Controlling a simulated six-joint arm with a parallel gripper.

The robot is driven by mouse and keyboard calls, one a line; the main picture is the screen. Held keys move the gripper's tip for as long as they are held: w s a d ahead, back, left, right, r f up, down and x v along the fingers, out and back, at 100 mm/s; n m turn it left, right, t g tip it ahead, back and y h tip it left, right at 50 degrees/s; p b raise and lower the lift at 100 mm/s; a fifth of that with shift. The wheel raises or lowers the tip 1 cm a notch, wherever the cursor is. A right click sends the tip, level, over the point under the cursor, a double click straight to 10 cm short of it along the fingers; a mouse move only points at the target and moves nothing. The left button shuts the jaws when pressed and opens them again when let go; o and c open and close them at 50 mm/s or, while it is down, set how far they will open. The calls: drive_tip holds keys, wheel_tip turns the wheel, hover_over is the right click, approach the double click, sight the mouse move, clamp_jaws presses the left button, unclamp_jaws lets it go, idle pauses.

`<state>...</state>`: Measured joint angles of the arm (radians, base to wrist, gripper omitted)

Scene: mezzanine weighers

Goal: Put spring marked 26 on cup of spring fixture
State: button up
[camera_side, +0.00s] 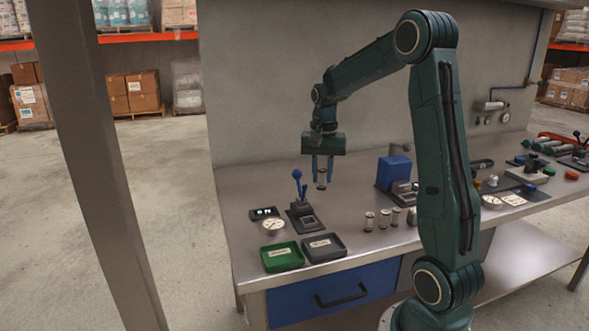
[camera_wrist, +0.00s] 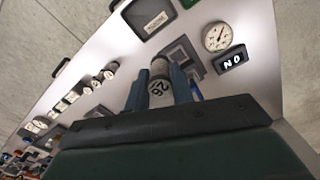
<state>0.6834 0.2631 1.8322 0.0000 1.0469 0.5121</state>
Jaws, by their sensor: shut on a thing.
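My gripper (camera_side: 323,178) is shut on a small pale cylinder, the spring marked 26 (camera_wrist: 158,87), and holds it in the air above the bench. The spring also shows between the fingers in the side view (camera_side: 322,184). The wrist view shows the label 26 facing the camera, turned over. The spring fixture (camera_side: 304,215) is a dark block with a blue lever, standing on the bench below my gripper and a little left in the side view. In the wrist view part of the fixture (camera_wrist: 184,52) shows behind the spring. I cannot make out its cup clearly.
A dial gauge (camera_side: 272,227) and a small display (camera_side: 264,213) lie left of the fixture. A green tray (camera_side: 282,257) and a dark grey tray (camera_side: 323,247) sit at the front edge. Several springs (camera_side: 384,218) stand to the right. A blue-topped device (camera_side: 393,173) stands behind them.

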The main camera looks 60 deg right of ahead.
drive_tip(key=w+a+f+n, duration=0.4)
drive_tip(key=a+n, duration=0.1)
drive_tip(key=a, duration=0.4)
drive_tip(key=w+a+f+n, duration=0.4)
drive_tip(key=w+a, duration=0.1)
drive_tip(key=a, duration=0.3)
drive_tip(key=w+a+f+n, duration=0.4)
drive_tip(key=a+n, duration=0.1)
drive_tip(key=a, duration=0.4)
drive_tip(key=s+d+r+m, duration=0.4)
drive_tip(key=d, duration=0.4)
drive_tip(key=s+d+r+m, duration=0.3)
drive_tip(key=s+d+m, duration=0.15)
drive_tip(key=d, duration=0.35)
drive_tip(key=s+d+r+m, duration=0.3)
drive_tip(key=d+r+m, duration=0.1)
drive_tip(key=d, duration=0.5)
drive_tip(key=s+d+r+m, duration=0.4)
drive_tip(key=s+d+m, duration=0.1)
drive_tip(key=s, duration=0.3)
drive_tip(key=shift+s+d+r+m, duration=0.25)
drive_tip(key=shift+s+d+m, duration=0.05)
drive_tip(key=shift+s+m, duration=0.05)
drive_tip(key=shift+f, duration=0.1)
wheel_tip(320, 180, down, 16)
drive_tip(key=shift+r, duration=0.15)
drive_tip(key=shift+f, duration=1.9)
